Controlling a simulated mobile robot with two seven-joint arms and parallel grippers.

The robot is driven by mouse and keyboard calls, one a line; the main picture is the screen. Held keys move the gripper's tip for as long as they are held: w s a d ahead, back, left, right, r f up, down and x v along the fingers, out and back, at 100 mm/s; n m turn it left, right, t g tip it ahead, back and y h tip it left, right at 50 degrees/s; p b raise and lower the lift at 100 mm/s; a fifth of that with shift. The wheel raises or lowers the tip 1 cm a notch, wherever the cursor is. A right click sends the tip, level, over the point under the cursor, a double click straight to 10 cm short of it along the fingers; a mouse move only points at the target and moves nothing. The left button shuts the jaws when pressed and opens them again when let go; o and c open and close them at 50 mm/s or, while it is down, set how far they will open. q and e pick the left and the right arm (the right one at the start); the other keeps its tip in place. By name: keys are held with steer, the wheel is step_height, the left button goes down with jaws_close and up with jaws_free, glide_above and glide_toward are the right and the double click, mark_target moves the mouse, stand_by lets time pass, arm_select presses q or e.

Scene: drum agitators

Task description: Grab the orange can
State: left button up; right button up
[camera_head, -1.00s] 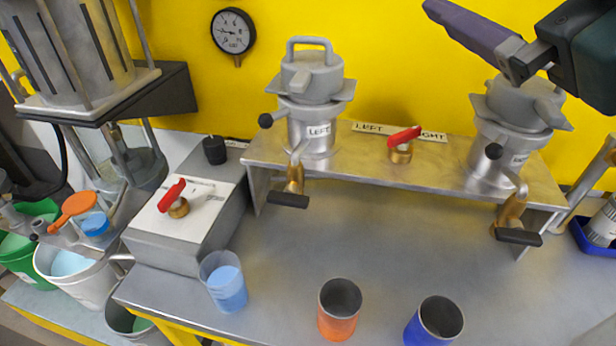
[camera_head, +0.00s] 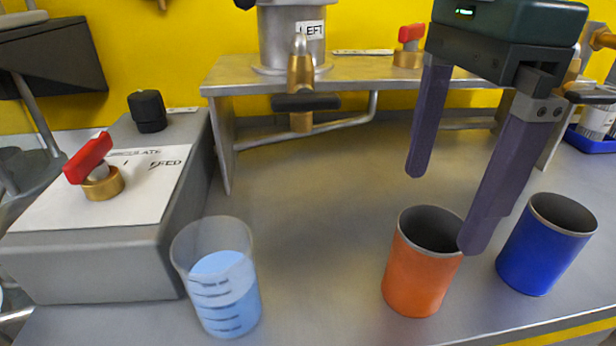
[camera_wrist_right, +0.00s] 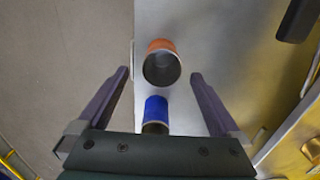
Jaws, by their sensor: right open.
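The orange can (camera_head: 420,272) stands upright and open-topped on the metal bench, near its front edge. My right gripper (camera_head: 444,212) hangs above and behind the can with its two purple fingers spread apart. One finger overlaps the can's right rim in the head view; contact cannot be told. In the right wrist view the orange can (camera_wrist_right: 161,46) appears ahead of the fingertips, roughly between the open fingers (camera_wrist_right: 160,75), with nothing held. My left gripper is not in view.
A blue can (camera_head: 543,245) stands close to the right of the orange can; it also shows in the wrist view (camera_wrist_right: 155,108). A beaker of blue liquid (camera_head: 222,285) stands to the left. A raised metal shelf (camera_head: 350,70) is behind. Bench between beaker and orange can is clear.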

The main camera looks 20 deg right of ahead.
mark_target(423, 258)
steer(key=f, duration=0.3)
steer(key=shift+d+f, duration=0.35)
steer(key=shift+f, duration=0.05)
step_height(423, 258, down, 6)
steer(key=shift+w+b, duration=0.1)
steer(key=shift+b, duration=0.5)
steer(key=c, duration=1.3)
steer(key=shift+o, duration=0.2)
steer(key=shift+r, duration=0.1)
